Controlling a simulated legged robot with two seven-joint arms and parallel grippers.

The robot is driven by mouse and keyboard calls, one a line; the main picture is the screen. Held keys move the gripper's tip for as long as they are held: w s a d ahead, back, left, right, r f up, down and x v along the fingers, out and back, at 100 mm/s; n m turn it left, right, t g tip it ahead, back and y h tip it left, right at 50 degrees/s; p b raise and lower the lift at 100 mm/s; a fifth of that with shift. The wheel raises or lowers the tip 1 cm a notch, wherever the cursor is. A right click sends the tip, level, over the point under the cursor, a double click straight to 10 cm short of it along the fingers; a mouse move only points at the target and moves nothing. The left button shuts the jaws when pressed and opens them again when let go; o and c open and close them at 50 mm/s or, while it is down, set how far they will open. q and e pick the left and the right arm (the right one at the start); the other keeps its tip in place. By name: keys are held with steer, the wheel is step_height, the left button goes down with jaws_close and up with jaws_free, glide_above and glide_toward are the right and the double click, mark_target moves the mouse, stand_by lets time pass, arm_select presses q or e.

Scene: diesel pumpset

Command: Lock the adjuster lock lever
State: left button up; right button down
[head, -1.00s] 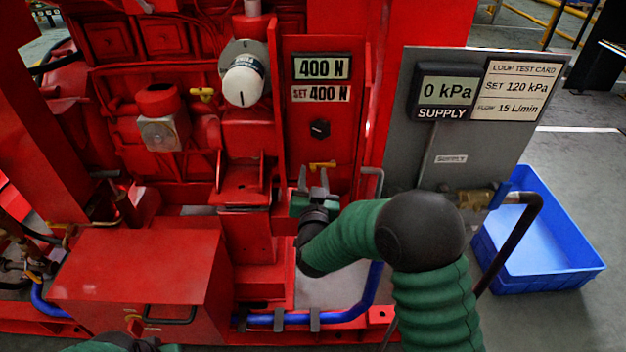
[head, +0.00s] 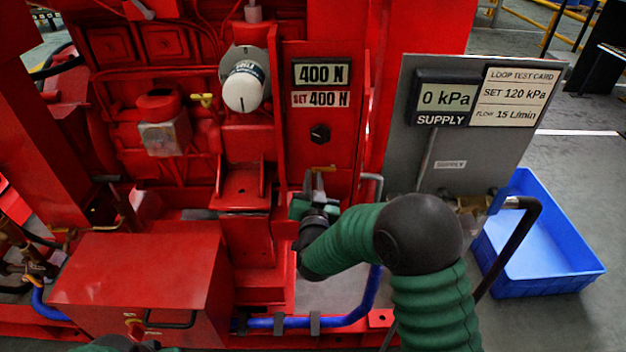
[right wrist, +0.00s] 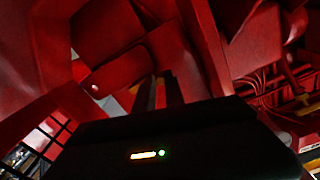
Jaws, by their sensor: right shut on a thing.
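The fingers hide part of the lever. Only a bit of my left arm shows at the bottom left of the head view; its fingers are not visible.
Above the lever are a black knob (head: 319,133) and a 400 N display (head: 321,73). A bent grey pipe (head: 373,181) stands just right of my gripper. A grey supply panel (head: 450,150) and a blue bin (head: 540,280) are at the right.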

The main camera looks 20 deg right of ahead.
steer(key=c, duration=1.4)
jaws_free()
steer(key=shift+s+a, duration=0.1)
steer(key=shift+s, duration=0.2)
steer(key=p+v, duration=0.5)
steer(key=v, duration=1.1)
steer(key=shift+s, duration=0.15)
